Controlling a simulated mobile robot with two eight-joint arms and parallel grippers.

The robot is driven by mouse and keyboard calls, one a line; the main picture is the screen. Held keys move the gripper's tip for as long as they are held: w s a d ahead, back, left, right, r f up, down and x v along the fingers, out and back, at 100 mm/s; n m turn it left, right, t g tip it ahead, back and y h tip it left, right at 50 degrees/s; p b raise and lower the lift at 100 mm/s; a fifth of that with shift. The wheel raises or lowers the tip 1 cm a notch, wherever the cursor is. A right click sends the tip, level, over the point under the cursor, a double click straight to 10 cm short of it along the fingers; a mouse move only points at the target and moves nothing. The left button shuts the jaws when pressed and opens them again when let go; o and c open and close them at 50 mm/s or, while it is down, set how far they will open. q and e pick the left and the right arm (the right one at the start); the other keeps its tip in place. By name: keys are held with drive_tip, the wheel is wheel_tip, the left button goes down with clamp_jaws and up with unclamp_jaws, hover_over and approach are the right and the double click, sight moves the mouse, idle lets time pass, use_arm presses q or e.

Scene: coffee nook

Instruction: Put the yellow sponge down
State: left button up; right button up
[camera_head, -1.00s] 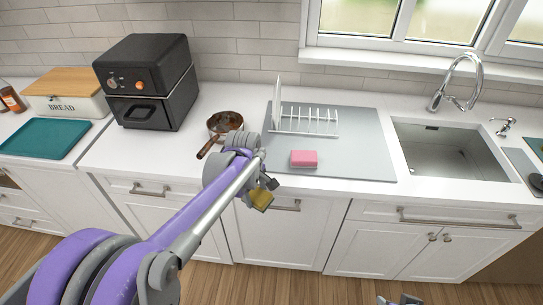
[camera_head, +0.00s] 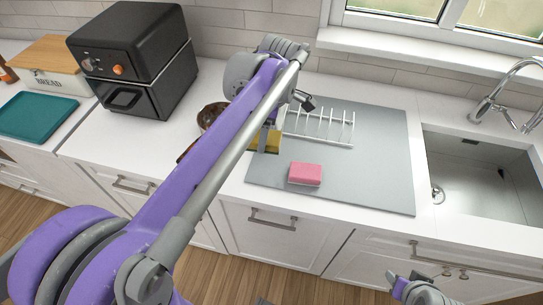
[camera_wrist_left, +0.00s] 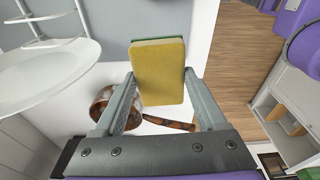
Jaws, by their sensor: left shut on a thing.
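My left gripper (camera_head: 267,136) is shut on the yellow sponge (camera_head: 258,141), which shows at the left part of the grey mat (camera_head: 380,170) in the head view. In the left wrist view the sponge (camera_wrist_left: 158,72), yellow with a green layer along its back edge, sits between the two fingers (camera_wrist_left: 158,85). Grey mat and white counter show behind it. I cannot tell whether it touches the mat. My arm hides part of it in the head view. My right gripper (camera_head: 418,291) is low at the bottom right, and its jaws are unclear.
A pink sponge (camera_head: 306,174) lies near the mat's front edge. A white dish rack (camera_head: 322,125) stands behind it; a white plate (camera_wrist_left: 45,62) shows in the wrist view. A brown pan (camera_head: 209,113) is left of the mat, partly behind my arm. The mat's right part is clear.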

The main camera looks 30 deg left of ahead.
use_arm(q)
drive_tip(key=shift+s, duration=0.45)
wheel_tip(320, 180, down, 10)
drive_tip(key=shift+w+r, duration=0.15)
drive_tip(key=shift+r, duration=0.05)
drive_tip(key=shift+f+b, duration=0.45)
drive_tip(key=o, duration=1.1)
drive_tip(key=shift+o, duration=0.2)
